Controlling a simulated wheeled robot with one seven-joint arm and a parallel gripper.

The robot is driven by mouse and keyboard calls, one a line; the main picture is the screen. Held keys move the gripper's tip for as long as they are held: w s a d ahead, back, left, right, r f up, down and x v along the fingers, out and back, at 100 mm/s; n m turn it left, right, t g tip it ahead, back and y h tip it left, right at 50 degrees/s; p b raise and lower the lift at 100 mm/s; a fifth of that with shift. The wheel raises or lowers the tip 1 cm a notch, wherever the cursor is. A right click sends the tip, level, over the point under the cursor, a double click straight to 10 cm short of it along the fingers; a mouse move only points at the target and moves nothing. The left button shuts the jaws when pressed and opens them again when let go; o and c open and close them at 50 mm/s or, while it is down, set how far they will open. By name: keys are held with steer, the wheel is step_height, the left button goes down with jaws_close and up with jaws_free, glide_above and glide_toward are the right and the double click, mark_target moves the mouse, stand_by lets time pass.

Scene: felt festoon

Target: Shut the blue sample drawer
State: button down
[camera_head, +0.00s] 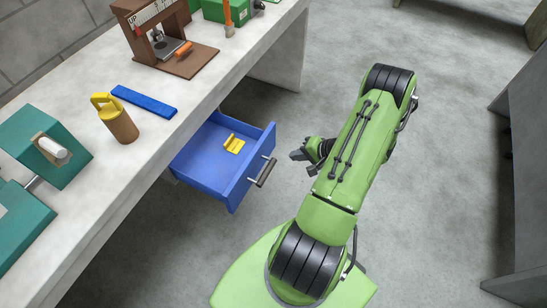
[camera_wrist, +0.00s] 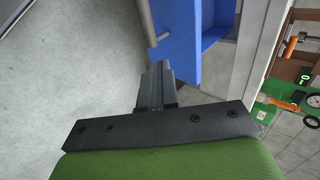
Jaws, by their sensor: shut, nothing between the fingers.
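The blue drawer (camera_head: 215,155) is pulled out from under the grey workbench. It has a dark bar handle (camera_head: 266,172) on its front, and a small yellow piece (camera_head: 233,144) lies inside it. My gripper (camera_head: 299,155) is shut and empty, to the right of the drawer front, with a small gap between it and the handle in the head view. In the wrist view the shut fingers (camera_wrist: 154,75) point towards the blue drawer front (camera_wrist: 182,40), close to its edge. Whether they touch it cannot be told.
The workbench top (camera_head: 190,85) carries a teal machine (camera_head: 60,140), a yellow-handled brown cylinder (camera_head: 118,122), a blue bar (camera_head: 144,101) and a brown press (camera_head: 165,45). Open concrete floor (camera_head: 440,150) lies right of my arm. A dark cabinet stands at the far right.

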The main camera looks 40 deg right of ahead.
mark_target(261, 154)
steer(key=x, duration=0.3)
steer(key=w+r+b+x, duration=0.1)
steer(key=x, duration=0.7)
steer(key=shift+w+a+r, duration=0.2)
steer(key=shift+w+a, duration=0.05)
steer(key=shift+a, duration=0.1)
steer(key=shift+w+a, duration=0.15)
steer(key=shift+w, duration=0.35)
steer(key=shift+b, duration=0.3)
